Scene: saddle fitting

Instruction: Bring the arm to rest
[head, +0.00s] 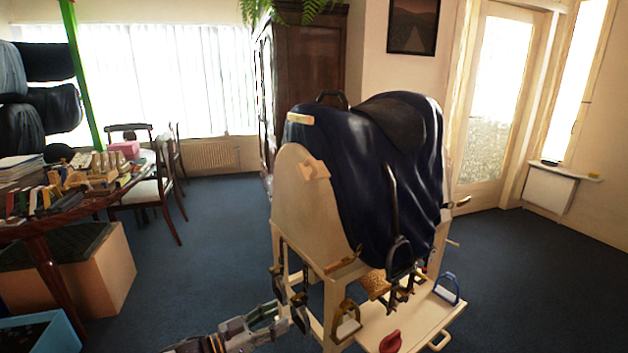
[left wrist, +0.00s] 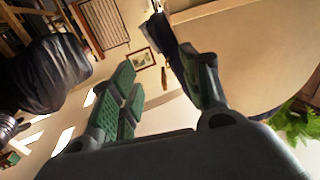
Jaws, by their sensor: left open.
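My left arm (head: 235,335) comes in low from the left in the head view. My left gripper (head: 290,288) is beside the near left leg of the wooden saddle stand, below its end panel. In the left wrist view the gripper (left wrist: 160,85) is open, its two green-padded fingers apart with nothing between them. A pale panel shows close behind the right finger in that view. The stand (head: 305,205) carries a dark blue pad (head: 350,165) with a black saddle (head: 400,118) on top. A stirrup (head: 399,252) hangs on its strap at the near side. My right gripper is not seen.
The stand's lower shelf (head: 415,325) holds a brass stirrup (head: 347,322), a blue stirrup (head: 448,288) and a red item (head: 390,342).

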